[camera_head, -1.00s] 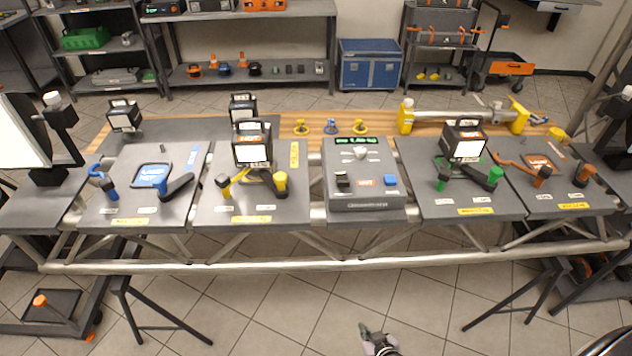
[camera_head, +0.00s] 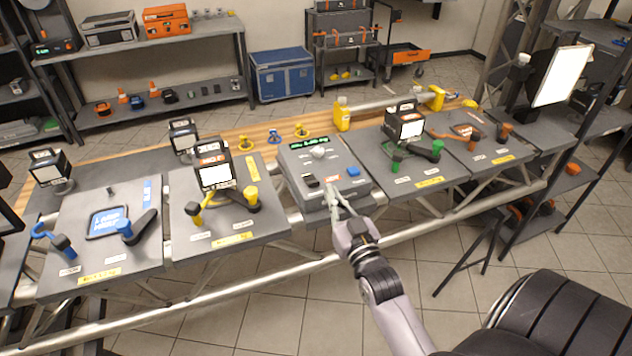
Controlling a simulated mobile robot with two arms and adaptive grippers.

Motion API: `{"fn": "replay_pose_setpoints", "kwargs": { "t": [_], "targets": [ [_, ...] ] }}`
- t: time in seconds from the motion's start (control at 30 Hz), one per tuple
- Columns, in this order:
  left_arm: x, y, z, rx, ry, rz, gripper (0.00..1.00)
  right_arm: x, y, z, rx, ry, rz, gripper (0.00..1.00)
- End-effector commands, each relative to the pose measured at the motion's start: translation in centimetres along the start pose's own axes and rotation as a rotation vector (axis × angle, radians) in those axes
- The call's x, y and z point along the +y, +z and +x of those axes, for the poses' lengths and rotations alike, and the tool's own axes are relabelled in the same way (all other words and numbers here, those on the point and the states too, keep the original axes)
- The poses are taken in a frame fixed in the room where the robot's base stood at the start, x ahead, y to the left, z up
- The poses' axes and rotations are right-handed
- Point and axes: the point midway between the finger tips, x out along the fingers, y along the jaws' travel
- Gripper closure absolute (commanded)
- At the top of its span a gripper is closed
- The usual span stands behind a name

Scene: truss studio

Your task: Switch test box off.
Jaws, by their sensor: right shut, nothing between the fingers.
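The test box (camera_head: 302,160) is a grey box with a sloped top in the middle of the long bench. Its top carries a green-lit display (camera_head: 311,141), a pale knob (camera_head: 318,152), a black rocker-like switch (camera_head: 311,182), an orange-red label (camera_head: 331,179) and a blue button (camera_head: 353,171). My right gripper (camera_head: 338,195) is at the box's front edge, just in front of the label and right of the black switch. Its fingers are shut and empty. I cannot tell whether they touch the box. My left gripper is out of view.
A metal truss rail (camera_head: 300,264) runs along the bench front. A blue chest (camera_head: 283,73) stands behind.

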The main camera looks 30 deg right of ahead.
Motion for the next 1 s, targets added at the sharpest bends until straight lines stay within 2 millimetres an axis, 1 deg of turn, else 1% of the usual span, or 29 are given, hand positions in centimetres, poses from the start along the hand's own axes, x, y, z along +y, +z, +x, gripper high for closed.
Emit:
{"fn": "replay_pose_setpoints", "kwargs": {
  "t": [0.17, 0.27, 0.37, 0.6, 0.67, 0.7, 0.73, 0.8, 0.9, 1.0],
  "targets": [
    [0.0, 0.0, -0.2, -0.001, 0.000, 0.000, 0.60, 0.0, 0.0, 0.5, -0.001, -0.001, 0.000, 1.00],
    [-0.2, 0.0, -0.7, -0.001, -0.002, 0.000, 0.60, -0.1, -0.2, 1.7, 0.000, -0.001, 0.000, 1.00],
    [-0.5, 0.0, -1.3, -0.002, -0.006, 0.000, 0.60, 0.0, -0.3, 3.5, 0.001, -0.001, 0.000, 1.00],
    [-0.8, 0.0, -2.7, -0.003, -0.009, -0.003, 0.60, 0.0, -0.3, 8.8, 0.000, -0.001, 0.000, 1.00],
    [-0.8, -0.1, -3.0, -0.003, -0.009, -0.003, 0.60, 0.0, -0.3, 10.0, -0.001, 0.000, 0.001, 1.00],
    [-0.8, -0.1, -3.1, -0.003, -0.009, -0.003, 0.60, 0.0, 0.1, 10.3, -0.005, 0.000, 0.000, 1.00],
    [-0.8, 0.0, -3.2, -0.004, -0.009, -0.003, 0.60, 0.0, 1.0, 9.8, -0.009, -0.001, 0.000, 1.00],
    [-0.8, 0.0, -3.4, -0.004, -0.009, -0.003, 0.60, -0.1, 2.0, 9.4, -0.008, -0.001, 0.000, 1.00],
    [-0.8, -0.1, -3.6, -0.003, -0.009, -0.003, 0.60, -0.1, 3.0, 9.0, -0.005, -0.001, 0.000, 1.00],
    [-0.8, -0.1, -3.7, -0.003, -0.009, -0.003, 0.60, -0.1, 3.6, 8.8, -0.003, -0.001, 0.000, 1.00]
  ]
}}
